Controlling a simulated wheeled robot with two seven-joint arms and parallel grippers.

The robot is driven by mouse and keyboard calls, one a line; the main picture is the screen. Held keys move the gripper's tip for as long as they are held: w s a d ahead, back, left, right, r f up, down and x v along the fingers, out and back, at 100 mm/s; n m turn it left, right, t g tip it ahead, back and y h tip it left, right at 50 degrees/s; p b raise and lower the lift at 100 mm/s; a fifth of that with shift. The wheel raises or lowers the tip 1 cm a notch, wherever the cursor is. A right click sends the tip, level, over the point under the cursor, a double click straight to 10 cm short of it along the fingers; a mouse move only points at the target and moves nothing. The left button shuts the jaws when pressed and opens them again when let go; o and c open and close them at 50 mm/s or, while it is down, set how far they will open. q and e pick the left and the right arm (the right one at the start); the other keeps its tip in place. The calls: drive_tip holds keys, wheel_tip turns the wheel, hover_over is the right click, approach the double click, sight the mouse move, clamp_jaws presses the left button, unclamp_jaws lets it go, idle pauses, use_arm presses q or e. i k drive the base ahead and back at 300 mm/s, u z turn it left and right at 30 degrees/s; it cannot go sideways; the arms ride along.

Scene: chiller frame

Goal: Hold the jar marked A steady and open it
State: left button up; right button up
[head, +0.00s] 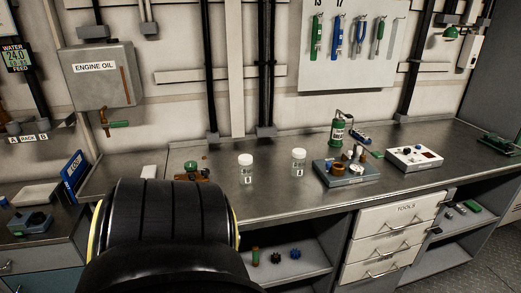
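Two clear jars with white lids stand upright on the grey workbench (215,215). One is the left jar (246,170) and the other is the right jar (298,163), a short gap apart. Both lids are on. Each jar has a small white label low on its front, too small to read, so I cannot tell which is marked A. Neither gripper shows in the head view, and nothing is touching the jars.
A black part of my arm hides the bench's front left. Left of the jars is a brown and green fixture (191,174). To the right are a grey tray with parts (345,180), a green bottle (338,132) and a white control box (413,158). Bench before the jars is clear.

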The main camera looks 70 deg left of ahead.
sight(297, 168)
drive_tip(key=u, duration=2.75)
drive_tip(key=k, duration=0.5)
drive_tip(key=z, duration=0.7)
drive_tip(key=i, duration=0.3)
drive_tip(key=u, duration=0.3)
